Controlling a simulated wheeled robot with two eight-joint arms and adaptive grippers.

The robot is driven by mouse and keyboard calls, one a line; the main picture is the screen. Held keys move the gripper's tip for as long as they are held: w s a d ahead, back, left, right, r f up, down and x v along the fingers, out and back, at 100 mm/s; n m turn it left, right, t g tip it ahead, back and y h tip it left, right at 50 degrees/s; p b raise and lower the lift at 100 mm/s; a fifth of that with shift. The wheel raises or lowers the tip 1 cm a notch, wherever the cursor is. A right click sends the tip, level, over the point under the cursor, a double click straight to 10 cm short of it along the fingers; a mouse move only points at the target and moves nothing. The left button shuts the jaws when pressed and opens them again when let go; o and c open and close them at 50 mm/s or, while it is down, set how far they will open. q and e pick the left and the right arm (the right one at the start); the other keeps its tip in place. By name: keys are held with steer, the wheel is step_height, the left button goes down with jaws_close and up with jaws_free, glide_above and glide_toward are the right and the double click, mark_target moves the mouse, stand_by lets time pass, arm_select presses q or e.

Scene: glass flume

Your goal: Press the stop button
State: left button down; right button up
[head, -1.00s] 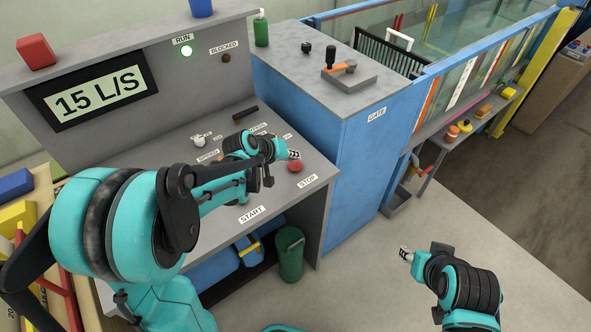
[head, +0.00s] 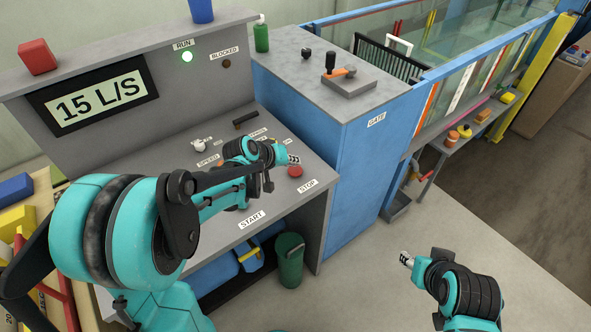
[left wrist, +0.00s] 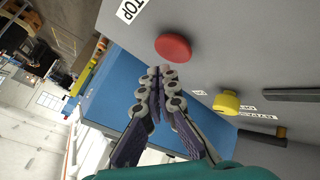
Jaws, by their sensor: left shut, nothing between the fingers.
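The red stop button (head: 295,171) sits on the grey console top, just behind the STOP label (head: 308,185). In the left wrist view the round red button (left wrist: 173,47) is close ahead of the fingertips, with the label at its upper left. My left gripper (head: 293,159) is shut and empty, its tip just above and behind the button in the head view; the left wrist view (left wrist: 160,72) shows a small gap between fingertips and button. My right gripper (head: 405,258) is over the floor at the lower right, far from the console; its finger opening is too small to tell.
A yellow knob (left wrist: 226,102) stands near the button. The blue gate cabinet (head: 365,150) adjoins the console on the right. A green bin (head: 290,262) stands below.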

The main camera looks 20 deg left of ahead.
mark_target(293, 171)
arm_select(q)
steer(key=shift+f, duration=0.1)
stand_by(0.3)
steer(key=shift+f+b, duration=0.35)
steer(key=shift+b, duration=0.05)
steer(key=shift+f+b, duration=0.4)
steer(key=shift+f, duration=0.1)
stand_by(0.5)
steer(key=shift+r, duration=0.1)
steer(key=shift+r+p, duration=0.8)
steer(key=shift+r, duration=0.1)
step_height(293, 171, up, 6)
steer(key=p, duration=0.4)
steer(key=shift+p, duration=0.4)
